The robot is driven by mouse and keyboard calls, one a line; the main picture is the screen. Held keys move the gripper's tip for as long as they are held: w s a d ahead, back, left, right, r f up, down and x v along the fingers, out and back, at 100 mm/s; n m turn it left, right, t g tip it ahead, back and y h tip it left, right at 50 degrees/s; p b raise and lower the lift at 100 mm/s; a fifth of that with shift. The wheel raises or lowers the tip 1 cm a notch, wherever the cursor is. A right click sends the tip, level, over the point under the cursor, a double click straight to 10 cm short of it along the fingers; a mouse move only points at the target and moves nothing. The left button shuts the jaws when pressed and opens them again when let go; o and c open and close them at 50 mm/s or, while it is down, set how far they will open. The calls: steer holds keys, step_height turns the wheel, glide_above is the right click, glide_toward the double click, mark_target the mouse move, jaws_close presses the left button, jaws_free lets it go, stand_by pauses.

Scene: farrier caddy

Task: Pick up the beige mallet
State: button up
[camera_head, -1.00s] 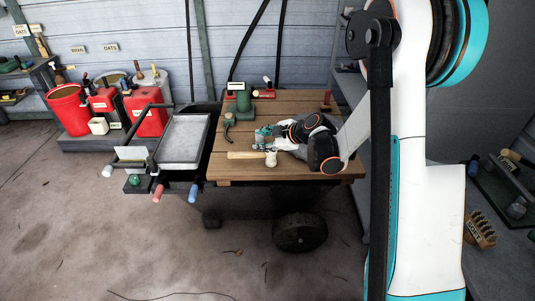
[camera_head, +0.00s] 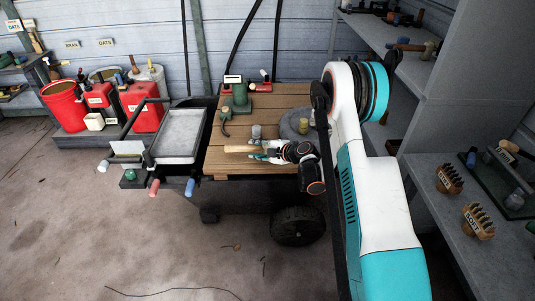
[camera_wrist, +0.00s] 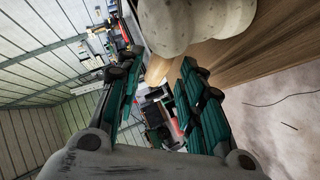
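The beige mallet (camera_head: 239,149) lies near the front edge of the wooden cart top, its pale handle pointing left in the head view. Its head end is mostly hidden there by my gripper (camera_head: 262,152), which is low over the cart top at that end. The fingers stand apart, with a visible gap. No firm contact on the handle is visible.
The wooden cart top (camera_head: 225,165) also holds a green tool (camera_head: 238,96), a grey rounded object (camera_head: 294,124) and a small clear cup (camera_head: 256,131) behind my gripper. A grey tray (camera_head: 180,134) adjoins on the left. Shelves (camera_head: 455,185) stand at right.

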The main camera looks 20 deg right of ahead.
mark_target(247, 149)
steer(key=shift+x, duration=1.15)
steer(key=w+a+b, duration=0.1)
steer(key=w+a+f+b, duration=0.1)
steer(key=w+a+b, duration=0.1)
steer(key=shift+a+f, duration=0.15)
steer(key=shift+f, duration=0.2)
steer(key=shift+w+a+f, duration=0.1)
steer(key=shift+w, duration=0.15)
jaws_close()
